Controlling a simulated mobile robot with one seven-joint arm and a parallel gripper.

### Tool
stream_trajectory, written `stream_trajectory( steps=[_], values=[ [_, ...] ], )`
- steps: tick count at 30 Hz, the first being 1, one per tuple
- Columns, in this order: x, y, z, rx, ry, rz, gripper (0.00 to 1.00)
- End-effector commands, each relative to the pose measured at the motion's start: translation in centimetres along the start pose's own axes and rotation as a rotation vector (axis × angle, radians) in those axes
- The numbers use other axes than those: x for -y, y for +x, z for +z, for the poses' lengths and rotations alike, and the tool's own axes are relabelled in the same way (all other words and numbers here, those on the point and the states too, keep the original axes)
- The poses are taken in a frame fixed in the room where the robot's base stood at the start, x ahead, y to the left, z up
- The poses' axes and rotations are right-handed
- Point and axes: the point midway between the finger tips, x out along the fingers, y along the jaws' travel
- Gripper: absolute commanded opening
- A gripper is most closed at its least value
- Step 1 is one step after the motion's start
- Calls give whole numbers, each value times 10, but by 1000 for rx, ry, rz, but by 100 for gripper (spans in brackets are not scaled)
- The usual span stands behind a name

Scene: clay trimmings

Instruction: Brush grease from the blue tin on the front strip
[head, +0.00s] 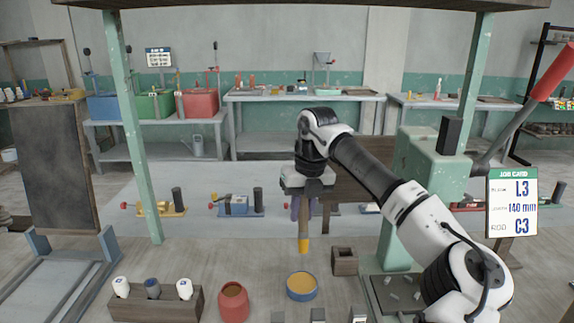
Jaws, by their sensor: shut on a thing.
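The blue tin (301,296) stands on the floor-coloured surface at the bottom middle, with yellow-brown grease (301,283) showing in its open top. My gripper (303,205) is above it, pointing down, and is shut on a brush (303,228). The brush hangs upright with its yellow-orange lower end over the tin's far side. It looks apart from the grease, though the height gap is hard to judge. The gripper's fingers are small and partly dark here. I cannot pick out the front strip for sure.
A red pot (233,305) and a wooden rack (150,308) with bottles stand to the left. A small wooden box (344,262) is right of the tin. A green press (430,165) and a job card (511,201) reading L3, 140 mm, C3 are at right. Several grey blocks line the bottom edge.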

Motion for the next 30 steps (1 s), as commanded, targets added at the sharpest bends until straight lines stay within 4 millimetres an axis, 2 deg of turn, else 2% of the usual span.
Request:
stream_trajectory(
  steps=[1,5,7,10,15,30],
  values=[
    [-1,-15,1,1,1,-1,0],
    [-5,-42,3,2,0,-1,0],
    [-2,-18,1,-4,0,3,0],
    [1,5,0,-4,1,3,0],
    [3,32,-2,-1,0,2,0],
    [3,32,-2,0,0,0,0]
  ],
)
